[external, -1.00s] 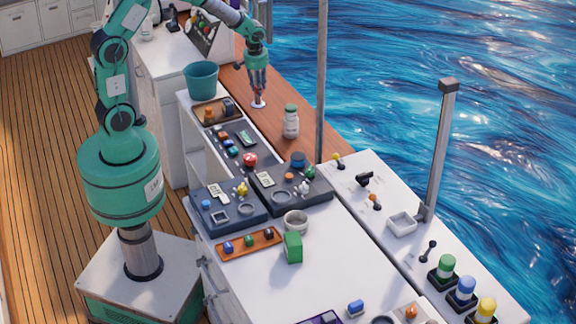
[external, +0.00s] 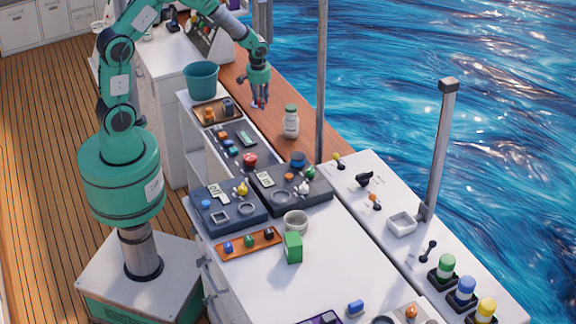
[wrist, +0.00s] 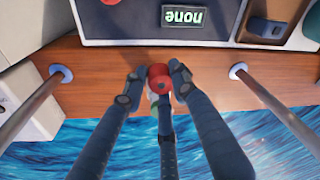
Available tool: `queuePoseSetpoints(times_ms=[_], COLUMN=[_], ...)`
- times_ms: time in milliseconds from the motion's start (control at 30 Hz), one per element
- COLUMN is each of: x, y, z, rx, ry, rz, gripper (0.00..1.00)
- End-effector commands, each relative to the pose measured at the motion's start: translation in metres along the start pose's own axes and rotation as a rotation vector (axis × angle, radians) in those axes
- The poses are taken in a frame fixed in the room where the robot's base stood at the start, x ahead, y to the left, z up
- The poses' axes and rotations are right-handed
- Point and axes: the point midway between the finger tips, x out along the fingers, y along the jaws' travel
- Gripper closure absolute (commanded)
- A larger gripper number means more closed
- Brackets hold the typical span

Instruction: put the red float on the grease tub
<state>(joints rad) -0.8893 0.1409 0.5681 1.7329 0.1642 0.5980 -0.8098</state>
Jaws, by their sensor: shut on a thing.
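My gripper (wrist: 157,75) is shut on the red float (wrist: 158,77), a small round piece held between the fingertips in the wrist view. In the external view my gripper (external: 260,102) points down over the wooden ledge, up and to the left of a white jar with a green lid (external: 291,122). This jar stands upright and looks most like the grease tub, but no label is readable. In the wrist view something green and white shows just below the float, partly hidden by the fingers; I cannot tell whether they touch.
Two thin posts (external: 321,80) rise from the wooden ledge (wrist: 200,95). A teal bucket (external: 200,80) stands to the left of my gripper. Dark control panels (external: 228,205) and a tan tray (external: 215,112) line the inboard side. Open water lies beyond the ledge.

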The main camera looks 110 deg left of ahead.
Motion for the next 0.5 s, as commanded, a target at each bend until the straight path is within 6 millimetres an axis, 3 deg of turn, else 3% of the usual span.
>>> queuePoseSetpoints(times_ms=[500], x=[0.017], y=[0.048], z=[-0.058], rx=[0.000], ry=[0.000], rz=[0.000], gripper=[0.86])
